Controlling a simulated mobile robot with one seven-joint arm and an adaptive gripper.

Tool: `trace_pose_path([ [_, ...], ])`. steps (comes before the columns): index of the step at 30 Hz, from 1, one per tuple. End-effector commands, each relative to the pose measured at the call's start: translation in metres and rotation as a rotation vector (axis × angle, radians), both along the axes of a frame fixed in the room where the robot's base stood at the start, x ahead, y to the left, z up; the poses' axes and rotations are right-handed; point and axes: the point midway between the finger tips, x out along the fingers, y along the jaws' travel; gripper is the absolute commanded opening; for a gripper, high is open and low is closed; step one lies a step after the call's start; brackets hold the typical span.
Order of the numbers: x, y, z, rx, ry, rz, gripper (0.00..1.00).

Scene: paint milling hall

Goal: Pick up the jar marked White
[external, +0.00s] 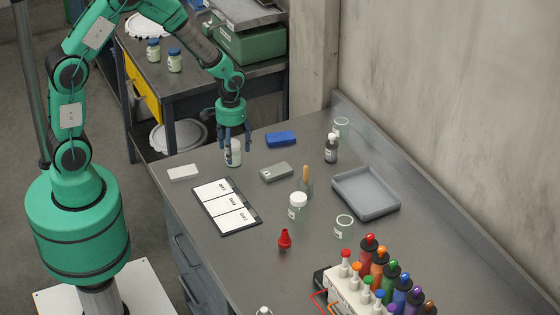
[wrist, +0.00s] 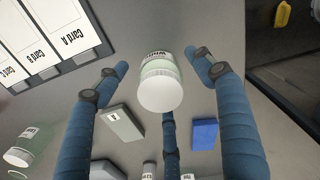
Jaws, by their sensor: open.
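A small jar with a white lid (wrist: 160,90) stands on the bench between my gripper's fingers in the wrist view. Its label is upside down there and appears to read White. In the external view the same jar (external: 233,158) stands at the bench's far left part, under my gripper (external: 235,136). My gripper also shows in the wrist view (wrist: 158,62), with blue fingers spread apart around the jar. It is open, with a visible gap on both sides of the jar.
A card board (external: 256,228) lies in front of the jar. A white block (external: 183,173), grey block (external: 276,172) and blue block (external: 281,139) lie around it. Another white-lidded jar (external: 298,206), a grey tray (external: 366,207) and a rack of colour bottles (external: 362,290) stand further right.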

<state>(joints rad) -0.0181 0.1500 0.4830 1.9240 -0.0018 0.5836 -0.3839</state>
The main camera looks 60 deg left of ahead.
Motion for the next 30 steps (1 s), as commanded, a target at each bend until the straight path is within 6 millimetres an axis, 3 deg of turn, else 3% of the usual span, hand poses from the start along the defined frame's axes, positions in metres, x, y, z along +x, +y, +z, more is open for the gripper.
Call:
trace_pose_path([
  [6, -0.0002, 0.0001, -0.0169, 0.0, -0.001, 0.001, 0.68],
  [23, -0.0001, 0.0002, -0.0169, 0.001, -0.002, 0.001, 0.68],
  [30, -0.0002, 0.0001, -0.0169, 0.001, -0.002, 0.001, 0.2],
])
